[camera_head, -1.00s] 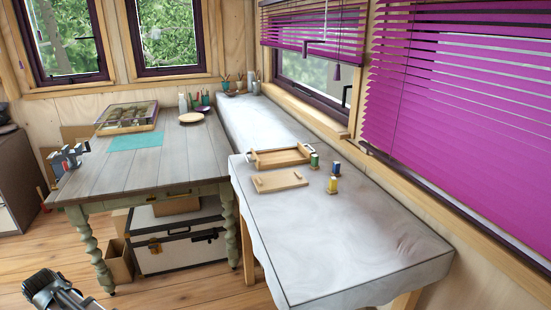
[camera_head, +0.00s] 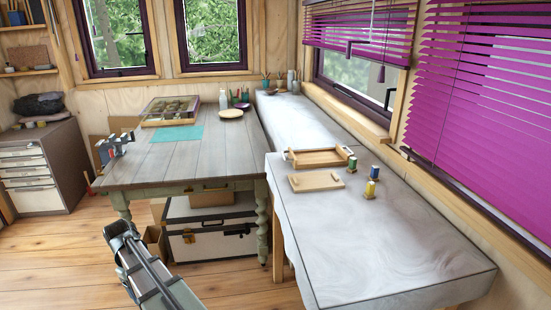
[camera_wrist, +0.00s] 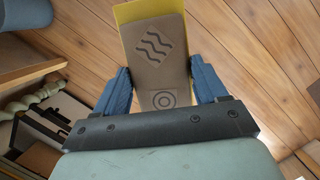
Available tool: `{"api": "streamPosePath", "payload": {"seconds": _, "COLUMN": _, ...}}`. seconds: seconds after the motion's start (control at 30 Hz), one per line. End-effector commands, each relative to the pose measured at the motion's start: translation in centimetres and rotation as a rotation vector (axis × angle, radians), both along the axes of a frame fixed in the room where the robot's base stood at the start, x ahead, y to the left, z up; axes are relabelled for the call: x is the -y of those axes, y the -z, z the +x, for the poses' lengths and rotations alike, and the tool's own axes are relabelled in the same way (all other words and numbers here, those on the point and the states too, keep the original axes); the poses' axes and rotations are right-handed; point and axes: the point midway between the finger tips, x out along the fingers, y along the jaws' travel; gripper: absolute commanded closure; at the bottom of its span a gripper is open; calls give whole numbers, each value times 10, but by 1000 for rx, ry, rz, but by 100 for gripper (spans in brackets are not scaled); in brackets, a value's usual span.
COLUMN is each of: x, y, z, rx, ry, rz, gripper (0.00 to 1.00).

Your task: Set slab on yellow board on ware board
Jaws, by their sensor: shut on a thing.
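In the wrist view, my gripper (camera_wrist: 160,72) is shut, its blue fingers on either side of the yellow board (camera_wrist: 127,12). The brown slab (camera_wrist: 158,75) lies on the board, stamped with wavy lines and rings, and covers most of it. Beneath them is open floor. In the head view, my arm shows at the lower left, but the slab and yellow board cannot be made out. A flat pale wooden board (camera_head: 316,181), which looks like the ware board, lies bare on the grey-white bench, well to the right of my arm.
A wooden tray (camera_head: 318,158) lies just behind the pale board. Green (camera_head: 352,165) and yellow (camera_head: 370,189) spools stand to its right. The bench (camera_head: 400,255) is clear toward the front. A plank table (camera_head: 165,165) and a white trunk (camera_head: 210,240) stand left of it.

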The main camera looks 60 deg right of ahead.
Motion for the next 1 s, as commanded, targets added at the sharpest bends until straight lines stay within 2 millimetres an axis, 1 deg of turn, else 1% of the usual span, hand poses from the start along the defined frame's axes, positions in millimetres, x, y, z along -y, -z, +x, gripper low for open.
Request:
{"api": "streamPosePath", "payload": {"seconds": 0.03, "x": 18, "y": -4, "z": 17, "rx": 0, "ry": -17, "rz": -1, "gripper": 71}}
{"api": "streamPosePath", "payload": {"seconds": 0.17, "x": 64, "y": -16, "z": 43, "rx": 0, "ry": -81, "rz": 0, "gripper": 71}}
{"api": "streamPosePath", "payload": {"seconds": 0.2, "x": 79, "y": -20, "z": 50, "rx": 0, "ry": -102, "rz": -1, "gripper": 71}}
{"api": "streamPosePath", "payload": {"seconds": 0.27, "x": 103, "y": -26, "z": 61, "rx": -1, "ry": -133, "rz": -2, "gripper": 71}}
{"api": "streamPosePath", "payload": {"seconds": 0.3, "x": 119, "y": -30, "z": 67, "rx": -1, "ry": -154, "rz": -1, "gripper": 71}}
{"api": "streamPosePath", "payload": {"seconds": 0.47, "x": 184, "y": -49, "z": 87, "rx": 0, "ry": -237, "rz": -1, "gripper": 71}}
{"api": "streamPosePath", "payload": {"seconds": 0.5, "x": 201, "y": -53, "z": 91, "rx": -1, "ry": -258, "rz": -1, "gripper": 71}}
{"api": "streamPosePath", "payload": {"seconds": 0.57, "x": 226, "y": -60, "z": 96, "rx": -1, "ry": -288, "rz": -2, "gripper": 71}}
{"api": "streamPosePath", "payload": {"seconds": 0.6, "x": 242, "y": -65, "z": 99, "rx": -1, "ry": -308, "rz": -1, "gripper": 71}}
{"api": "streamPosePath", "payload": {"seconds": 0.67, "x": 268, "y": -72, "z": 103, "rx": -1, "ry": -338, "rz": -2, "gripper": 71}}
{"api": "streamPosePath", "payload": {"seconds": 0.7, "x": 284, "y": -78, "z": 105, "rx": -1, "ry": -359, "rz": -3, "gripper": 71}}
{"api": "streamPosePath", "payload": {"seconds": 0.87, "x": 352, "y": -97, "z": 108, "rx": -1, "ry": -436, "rz": -2, "gripper": 71}}
{"api": "streamPosePath", "payload": {"seconds": 0.9, "x": 369, "y": -103, "z": 108, "rx": -1, "ry": -455, "rz": -3, "gripper": 71}}
{"api": "streamPosePath", "payload": {"seconds": 0.97, "x": 394, "y": -111, "z": 107, "rx": -1, "ry": -483, "rz": -3, "gripper": 71}}
{"api": "streamPosePath", "payload": {"seconds": 1.0, "x": 411, "y": -116, "z": 106, "rx": -1, "ry": -503, "rz": -3, "gripper": 71}}
